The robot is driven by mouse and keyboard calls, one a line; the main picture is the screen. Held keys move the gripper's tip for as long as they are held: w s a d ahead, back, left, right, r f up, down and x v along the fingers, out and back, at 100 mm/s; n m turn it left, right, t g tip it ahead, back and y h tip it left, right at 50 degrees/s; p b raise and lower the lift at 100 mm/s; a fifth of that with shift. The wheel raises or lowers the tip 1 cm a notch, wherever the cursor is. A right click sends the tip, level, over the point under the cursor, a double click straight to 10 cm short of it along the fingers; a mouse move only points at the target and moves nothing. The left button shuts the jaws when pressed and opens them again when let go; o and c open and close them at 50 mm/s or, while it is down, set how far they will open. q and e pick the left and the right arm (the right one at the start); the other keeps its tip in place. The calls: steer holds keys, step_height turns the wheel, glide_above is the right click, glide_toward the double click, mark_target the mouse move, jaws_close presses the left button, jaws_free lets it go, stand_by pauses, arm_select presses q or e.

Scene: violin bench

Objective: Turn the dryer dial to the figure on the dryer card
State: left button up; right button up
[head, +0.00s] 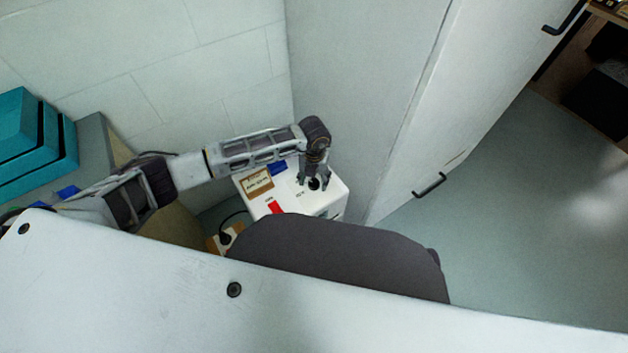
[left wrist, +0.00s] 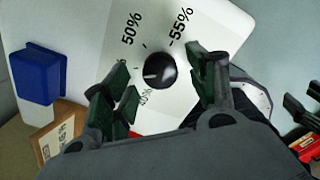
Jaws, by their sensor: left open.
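The dryer (head: 328,203) is a white box on the floor by the wall. Its round black dial (left wrist: 160,70) shows in the left wrist view, with printed figures around it; 50% and 55% read clearly, and a lower one is partly hidden. A small pale mark shows at the knob's left side. My left gripper (head: 314,185) is over the dial, open; in the left wrist view its fingers (left wrist: 161,78) stand on either side of the knob, apart from it. The brown-framed dryer card (head: 257,183) lies at the dryer's left; in the left wrist view the card (left wrist: 57,138) is partly cut off and its figure is unclear.
A blue block (left wrist: 42,73) is beside the card. A tall white cabinet (head: 420,90) stands close on the right. Teal boxes (head: 30,135) are at left. Floor at far right is clear.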

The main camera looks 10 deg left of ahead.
mark_target(314, 183)
arm_select(q)
step_height(314, 183, up, 11)
steer(key=shift+f, duration=0.2)
stand_by(0.3)
stand_by(0.7)
